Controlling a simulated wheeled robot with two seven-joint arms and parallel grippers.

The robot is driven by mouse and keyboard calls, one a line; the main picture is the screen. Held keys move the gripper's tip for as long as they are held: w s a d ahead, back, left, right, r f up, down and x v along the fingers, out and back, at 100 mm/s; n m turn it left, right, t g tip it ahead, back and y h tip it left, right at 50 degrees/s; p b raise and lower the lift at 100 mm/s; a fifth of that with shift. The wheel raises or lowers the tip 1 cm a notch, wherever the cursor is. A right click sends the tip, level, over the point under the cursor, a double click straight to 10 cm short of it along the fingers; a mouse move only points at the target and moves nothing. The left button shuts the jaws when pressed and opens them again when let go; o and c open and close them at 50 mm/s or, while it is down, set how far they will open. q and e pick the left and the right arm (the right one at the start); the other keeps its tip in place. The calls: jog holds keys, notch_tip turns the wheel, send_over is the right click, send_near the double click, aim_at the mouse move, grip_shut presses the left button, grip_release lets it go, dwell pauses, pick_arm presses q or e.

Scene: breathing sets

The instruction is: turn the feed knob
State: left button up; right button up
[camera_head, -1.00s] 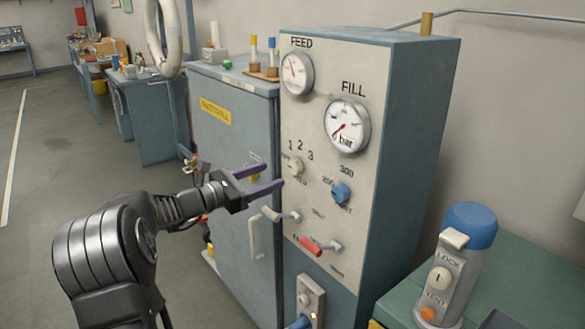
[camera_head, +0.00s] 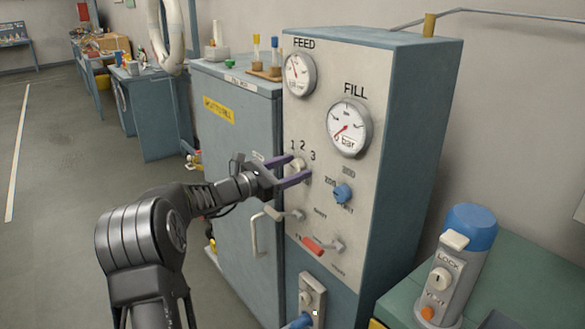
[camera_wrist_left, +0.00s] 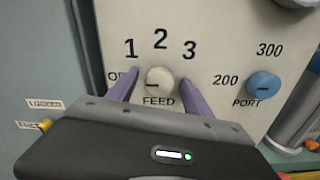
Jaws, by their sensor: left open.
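The feed knob (camera_wrist_left: 160,80) is a cream round knob on the panel, with OFF, 1, 2 and 3 around it and FEED below. Its dark mark points left, towards OFF. In the head view the feed knob (camera_head: 298,165) is partly hidden by my fingers. My left gripper (camera_head: 298,171) is open, with its purple fingers at the panel. In the wrist view the fingers of my left gripper (camera_wrist_left: 160,88) stand on either side of the knob, with a gap visible beside it. I cannot tell whether they touch the panel. My right gripper is not in view.
A blue port knob (camera_head: 342,194) sits to the right. Below are a cream lever (camera_head: 285,214) and a red lever (camera_head: 318,246). The feed gauge (camera_head: 299,74) and fill gauge (camera_head: 349,128) are above. A blue cabinet (camera_head: 235,150) stands left of the panel.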

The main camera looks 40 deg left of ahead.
pick_arm(q)
grip_shut()
dwell(0.5)
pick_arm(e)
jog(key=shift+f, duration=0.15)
